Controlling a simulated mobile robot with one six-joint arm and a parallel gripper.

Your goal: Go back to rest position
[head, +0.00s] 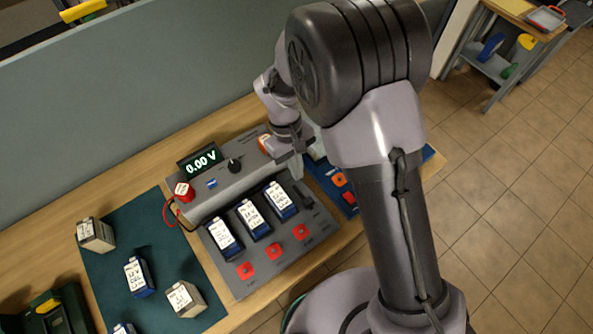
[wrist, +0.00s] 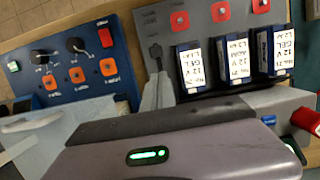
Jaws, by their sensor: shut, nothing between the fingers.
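My gripper (head: 298,167) is shut and empty. In the head view it hangs over the right end of the grey meter console (head: 228,172), above the bench. My arm comes down from the upper right and hides part of the bench behind it. In the wrist view a pale finger (wrist: 157,92) shows beside the grey battery panel (wrist: 168,22).
Three labelled batteries (head: 250,219) stand in the grey panel, above red buttons. The meter display (head: 201,161) reads 0.00 V. Several batteries stand on the green mat (head: 160,225). A blue panel (wrist: 60,65) with orange buttons lies beside the grey panel. Tiled floor lies right.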

